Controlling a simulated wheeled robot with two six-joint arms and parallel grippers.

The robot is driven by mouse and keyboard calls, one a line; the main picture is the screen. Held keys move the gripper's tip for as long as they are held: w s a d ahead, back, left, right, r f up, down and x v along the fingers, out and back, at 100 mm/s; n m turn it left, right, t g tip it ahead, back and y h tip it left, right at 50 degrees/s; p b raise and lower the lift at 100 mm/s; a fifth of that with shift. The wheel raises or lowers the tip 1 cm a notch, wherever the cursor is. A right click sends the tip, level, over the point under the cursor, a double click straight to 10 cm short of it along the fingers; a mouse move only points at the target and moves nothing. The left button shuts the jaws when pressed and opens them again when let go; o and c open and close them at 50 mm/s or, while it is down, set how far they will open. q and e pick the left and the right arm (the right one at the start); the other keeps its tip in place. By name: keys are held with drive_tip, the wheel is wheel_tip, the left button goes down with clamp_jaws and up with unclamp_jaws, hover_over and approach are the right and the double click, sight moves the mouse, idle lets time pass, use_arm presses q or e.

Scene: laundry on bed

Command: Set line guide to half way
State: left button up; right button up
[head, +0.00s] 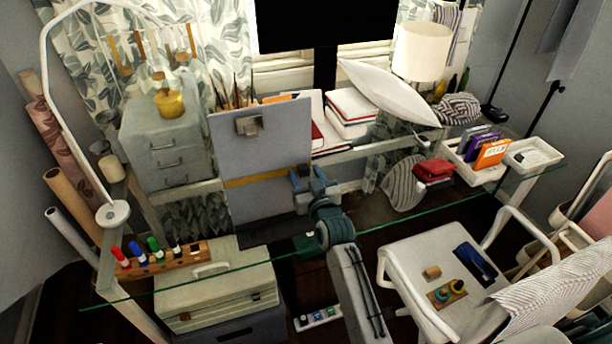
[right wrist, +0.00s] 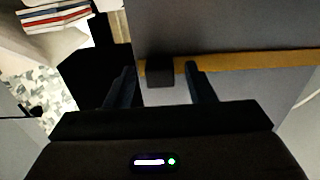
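A grey upright board (head: 262,145) with a metal clip at its top stands on the glass desk. The line guide (head: 258,178) is a yellow-orange bar lying across the board, below its middle; it also shows in the right wrist view (right wrist: 255,62). A dark block (right wrist: 160,71) sits at the bar's end. My right gripper (head: 302,180) is at the board's right edge, level with the bar. In the right wrist view its fingers (right wrist: 160,75) are apart, one on each side of the block, with gaps visible. My left gripper is not in view.
Books (head: 350,106), a white pillow (head: 388,92) and a lamp (head: 422,52) stand behind and right of the board. Grey drawers (head: 165,145) stand to its left. Markers in a wooden rack (head: 160,262) are at front left. A white chair (head: 425,265) is at front right.

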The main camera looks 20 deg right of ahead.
drive_tip(key=s+b, duration=0.3)
drive_tip(key=s, duration=0.7)
drive_tip(key=shift+s+d, duration=0.2)
drive_tip(key=shift+s, duration=0.2)
drive_tip(key=shift+f, duration=0.1)
